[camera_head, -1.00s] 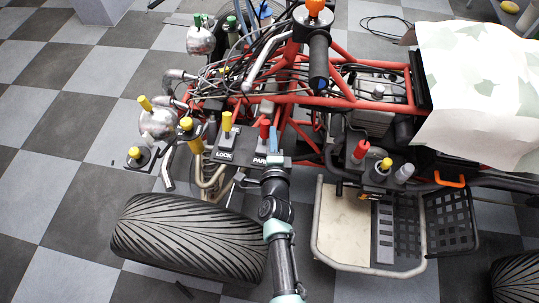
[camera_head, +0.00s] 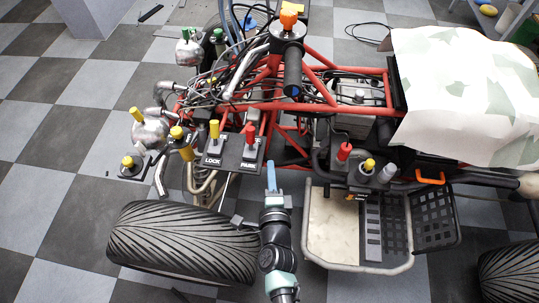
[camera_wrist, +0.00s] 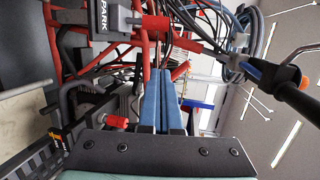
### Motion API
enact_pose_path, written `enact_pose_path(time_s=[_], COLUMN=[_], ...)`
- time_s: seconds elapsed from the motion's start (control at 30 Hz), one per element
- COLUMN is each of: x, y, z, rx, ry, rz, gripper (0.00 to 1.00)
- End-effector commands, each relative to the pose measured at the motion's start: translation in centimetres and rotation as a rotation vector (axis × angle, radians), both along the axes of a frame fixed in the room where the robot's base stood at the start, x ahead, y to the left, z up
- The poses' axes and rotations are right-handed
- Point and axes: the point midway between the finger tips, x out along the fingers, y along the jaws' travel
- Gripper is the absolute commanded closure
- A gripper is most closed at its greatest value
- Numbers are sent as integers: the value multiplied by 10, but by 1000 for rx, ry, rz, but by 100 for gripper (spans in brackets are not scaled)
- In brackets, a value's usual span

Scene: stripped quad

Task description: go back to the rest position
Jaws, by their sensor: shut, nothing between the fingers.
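My gripper (camera_head: 271,178) has slim blue fingers, shut together with nothing between them. It is in front of the PARK plate, near the inner edge of the front tyre, and apart from the levers. In the wrist view the two blue fingers (camera_wrist: 160,102) lie side by side. The PARK lever (camera_head: 250,132) is red and stands on a black plate; it also shows at the top of the wrist view (camera_wrist: 158,27). The LOCK lever (camera_head: 214,129) beside it is yellow.
The stripped quad's red frame (camera_head: 335,92) fills the middle. A big tyre (camera_head: 180,243) lies left of my arm, a footrest tray (camera_head: 330,230) right. A black handlebar grip (camera_head: 293,72) juts out above. A camouflage-patterned cover (camera_head: 465,90) is at right. Checkered floor (camera_head: 60,215) is clear at left.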

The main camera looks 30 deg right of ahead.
Motion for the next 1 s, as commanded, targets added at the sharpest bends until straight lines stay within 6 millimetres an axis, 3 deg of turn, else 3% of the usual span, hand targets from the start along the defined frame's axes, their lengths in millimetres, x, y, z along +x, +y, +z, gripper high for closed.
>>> enact_pose_path(time_s=[0.2, 0.8, 0.93, 1.0], x=[-12, -13, 5, 26], y=[5, 5, 14, 26], z=[4, 4, 24, 51], rx=[0, 0, -55, -131], ry=[0, 0, -6, -9], rz=[0, 0, 58, 131], gripper=[100, 100, 100, 100])
